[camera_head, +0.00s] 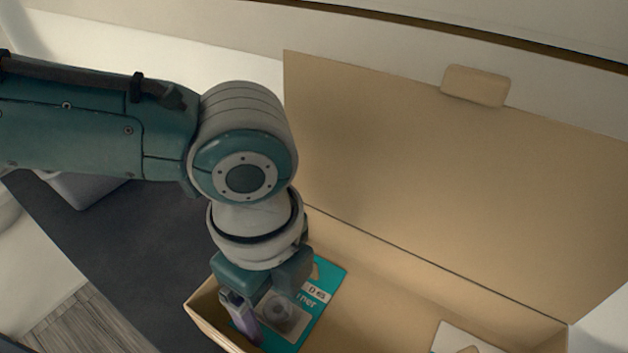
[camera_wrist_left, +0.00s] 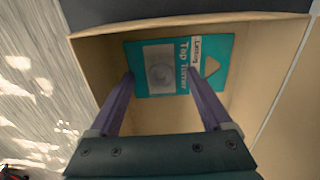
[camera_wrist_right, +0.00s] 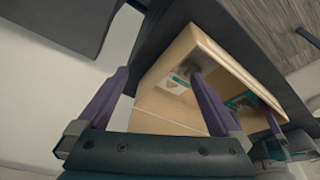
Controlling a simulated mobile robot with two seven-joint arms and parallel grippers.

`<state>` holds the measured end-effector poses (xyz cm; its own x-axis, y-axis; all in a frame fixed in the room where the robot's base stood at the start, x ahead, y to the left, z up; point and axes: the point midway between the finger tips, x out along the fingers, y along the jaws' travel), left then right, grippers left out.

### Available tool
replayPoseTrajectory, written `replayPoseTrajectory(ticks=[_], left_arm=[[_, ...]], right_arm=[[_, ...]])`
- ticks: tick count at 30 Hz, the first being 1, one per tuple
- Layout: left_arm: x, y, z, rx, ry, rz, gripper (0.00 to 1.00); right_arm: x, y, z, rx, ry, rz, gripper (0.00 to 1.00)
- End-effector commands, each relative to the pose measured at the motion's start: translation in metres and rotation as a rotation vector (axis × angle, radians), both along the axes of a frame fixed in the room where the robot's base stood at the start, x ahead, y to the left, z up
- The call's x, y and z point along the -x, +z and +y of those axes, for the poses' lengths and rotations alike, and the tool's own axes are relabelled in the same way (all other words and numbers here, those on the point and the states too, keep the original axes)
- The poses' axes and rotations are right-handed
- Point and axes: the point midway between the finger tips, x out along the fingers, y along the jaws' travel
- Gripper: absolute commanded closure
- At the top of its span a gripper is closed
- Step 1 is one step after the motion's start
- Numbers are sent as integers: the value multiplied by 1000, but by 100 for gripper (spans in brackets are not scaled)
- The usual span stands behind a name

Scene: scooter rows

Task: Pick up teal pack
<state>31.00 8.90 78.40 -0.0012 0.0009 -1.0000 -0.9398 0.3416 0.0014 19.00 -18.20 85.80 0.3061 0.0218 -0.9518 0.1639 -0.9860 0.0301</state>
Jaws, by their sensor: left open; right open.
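The teal pack (camera_head: 322,276) lies in the left end of an open cardboard box (camera_head: 425,268). My right gripper (camera_wrist_right: 160,76) is open and empty, outside the box. Whether the left fingers touch the pack cannot be told.
The box's lid (camera_head: 440,170) stands open at the back. A whitish pack (camera_head: 462,338) lies in the box's right part, partly cut off. The box stands on a dark surface (camera_head: 130,255). A grey container (camera_head: 85,188) sits behind my left arm. The box's middle floor is bare.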

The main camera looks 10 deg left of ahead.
Motion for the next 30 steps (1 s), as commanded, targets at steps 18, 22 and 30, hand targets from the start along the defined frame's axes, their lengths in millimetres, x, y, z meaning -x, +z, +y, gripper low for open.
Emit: replayPoseTrajectory(ticks=[18,22,30], left_arm=[[0,1,0,0,0,0,69],[0,1,0,0,0,0,84],[0,1,0,0,0,-1,100]], right_arm=[[0,0,-2,8,4,1,0],[0,0,-2,8,4,1,0],[1,0,-2,8,4,1,0]])
